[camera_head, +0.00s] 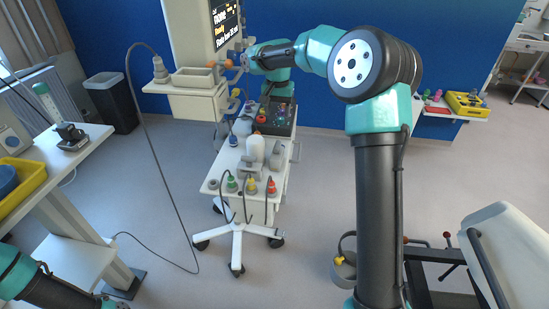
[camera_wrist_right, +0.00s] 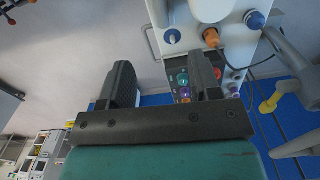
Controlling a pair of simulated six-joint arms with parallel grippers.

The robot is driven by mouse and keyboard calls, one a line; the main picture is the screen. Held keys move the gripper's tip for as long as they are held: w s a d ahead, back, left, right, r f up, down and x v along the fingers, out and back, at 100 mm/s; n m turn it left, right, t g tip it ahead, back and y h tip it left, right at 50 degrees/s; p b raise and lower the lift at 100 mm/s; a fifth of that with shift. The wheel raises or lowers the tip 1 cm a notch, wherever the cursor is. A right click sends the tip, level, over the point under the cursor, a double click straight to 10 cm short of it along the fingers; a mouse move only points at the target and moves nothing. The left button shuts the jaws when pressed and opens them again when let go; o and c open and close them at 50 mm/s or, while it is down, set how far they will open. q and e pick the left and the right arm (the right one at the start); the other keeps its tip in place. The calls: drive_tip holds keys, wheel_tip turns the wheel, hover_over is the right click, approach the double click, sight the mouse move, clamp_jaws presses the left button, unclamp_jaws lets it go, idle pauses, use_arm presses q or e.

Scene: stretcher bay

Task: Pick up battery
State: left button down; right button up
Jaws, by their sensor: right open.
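I cannot pick out a battery for certain. A dark block in a small stand (camera_head: 70,135) on the left table could be one, but it is too small to tell. My right gripper (camera_head: 240,60) is beside the monitor column, above the wheeled cart. In the right wrist view its two dark fingers (camera_wrist_right: 163,82) are spread apart with nothing between them. Beyond them is a dark panel with coloured knobs (camera_wrist_right: 184,82).
The wheeled cart (camera_head: 212,184) carries bottles and coloured connectors. A yellow tray (camera_head: 25,180) is on the left table. A stretcher (camera_head: 505,250) stands at right.

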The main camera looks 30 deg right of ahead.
sight(277, 144)
wheel_tip(277, 144, down, 12)
drive_tip(key=shift+r, duration=0.15)
drive_tip(key=shift+f, duration=0.3)
idle(0.4)
drive_tip(key=shift+w+d+f, duration=0.1)
drive_tip(key=shift+w+f, duration=0.05)
drive_tip(key=shift+f, duration=1.15)
drive_tip(key=shift+w+f, duration=0.15)
drive_tip(key=shift+f, duration=1.15)
drive_tip(key=shift+r, duration=0.1)
drive_tip(key=c, duration=1)
drive_tip(key=shift+r, duration=0.1)
